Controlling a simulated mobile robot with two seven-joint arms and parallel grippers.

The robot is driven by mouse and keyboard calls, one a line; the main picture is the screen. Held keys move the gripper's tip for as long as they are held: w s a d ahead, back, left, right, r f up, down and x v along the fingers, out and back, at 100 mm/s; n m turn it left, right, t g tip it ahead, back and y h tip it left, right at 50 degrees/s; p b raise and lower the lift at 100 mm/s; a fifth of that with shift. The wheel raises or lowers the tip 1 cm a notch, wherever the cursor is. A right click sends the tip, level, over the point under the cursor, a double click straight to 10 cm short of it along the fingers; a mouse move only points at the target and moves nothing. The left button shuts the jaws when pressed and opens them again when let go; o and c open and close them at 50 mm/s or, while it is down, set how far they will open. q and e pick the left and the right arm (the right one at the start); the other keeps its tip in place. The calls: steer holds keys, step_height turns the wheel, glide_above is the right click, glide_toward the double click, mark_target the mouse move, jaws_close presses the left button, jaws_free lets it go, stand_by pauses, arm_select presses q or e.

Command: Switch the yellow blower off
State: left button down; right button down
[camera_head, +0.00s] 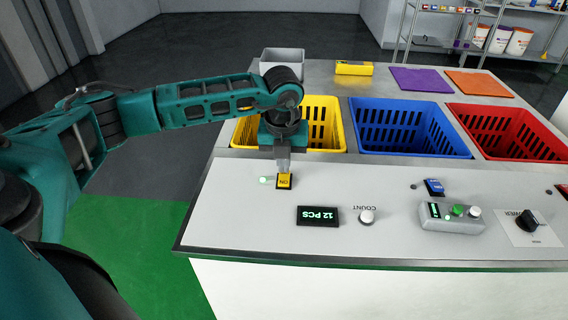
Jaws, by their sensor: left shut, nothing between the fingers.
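A small yellow rocker switch (285,182) sits on the pale panel in front of the yellow basket (322,122). It bears dark lettering that seems to read ON, upside down. A small lamp (265,180) just left of it glows green. My left gripper (283,170) points down with its fingers shut and empty. Its tips are at the far edge of the yellow switch; I cannot tell whether they touch it. They may hide part of the switch. My right gripper is not in view.
Blue (408,128) and red (500,130) baskets stand right of the yellow one. On the panel are a 12 PCS display (319,216), a white COUNT button (367,216), a blue switch (434,187), a grey button box (450,217) and a black POWER knob (528,221).

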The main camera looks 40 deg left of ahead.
arm_select(q)
steer(key=shift+w+f, duration=0.1)
steer(key=shift+f, duration=0.45)
